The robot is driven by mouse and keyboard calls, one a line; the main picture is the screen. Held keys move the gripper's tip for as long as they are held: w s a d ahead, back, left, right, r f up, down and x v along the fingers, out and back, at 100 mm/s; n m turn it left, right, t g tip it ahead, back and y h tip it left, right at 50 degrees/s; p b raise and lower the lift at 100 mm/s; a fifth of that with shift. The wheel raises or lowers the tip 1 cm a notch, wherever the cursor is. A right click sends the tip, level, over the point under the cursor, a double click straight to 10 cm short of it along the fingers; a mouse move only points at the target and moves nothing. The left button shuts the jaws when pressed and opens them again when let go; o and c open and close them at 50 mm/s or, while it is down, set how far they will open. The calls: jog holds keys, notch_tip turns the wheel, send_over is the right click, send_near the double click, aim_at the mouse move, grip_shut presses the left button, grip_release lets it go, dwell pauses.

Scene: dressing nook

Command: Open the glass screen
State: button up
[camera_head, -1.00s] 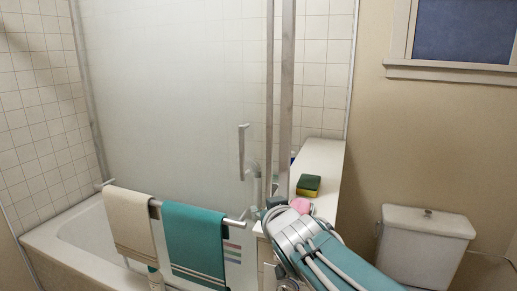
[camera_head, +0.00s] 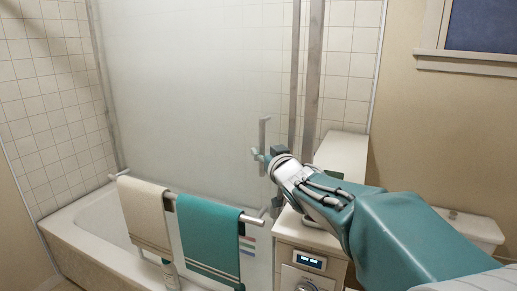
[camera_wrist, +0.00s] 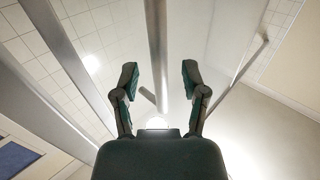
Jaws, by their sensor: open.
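The glass screen (camera_head: 190,90) is a frosted pane standing along the bathtub. Its upright grey handle (camera_head: 263,132) is on the right part of the pane. My gripper (camera_head: 260,157) is at the lower part of this handle. In the wrist view the two fingers of my gripper (camera_wrist: 158,82) are spread apart. A grey bar, which looks like the handle (camera_wrist: 157,45), runs between them with gaps on both sides. Whether any finger touches it I cannot tell. The lower end of the handle is partly hidden by my gripper in the head view.
A rail (camera_head: 205,201) with a cream towel (camera_head: 147,215) and a teal towel (camera_head: 209,235) runs in front of the tub (camera_head: 75,232), left of my arm. A toilet (camera_head: 470,226) is at the right.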

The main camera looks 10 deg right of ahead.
jog(key=shift+w+a, duration=0.2)
jog(key=shift+w, duration=1.05)
grip_shut()
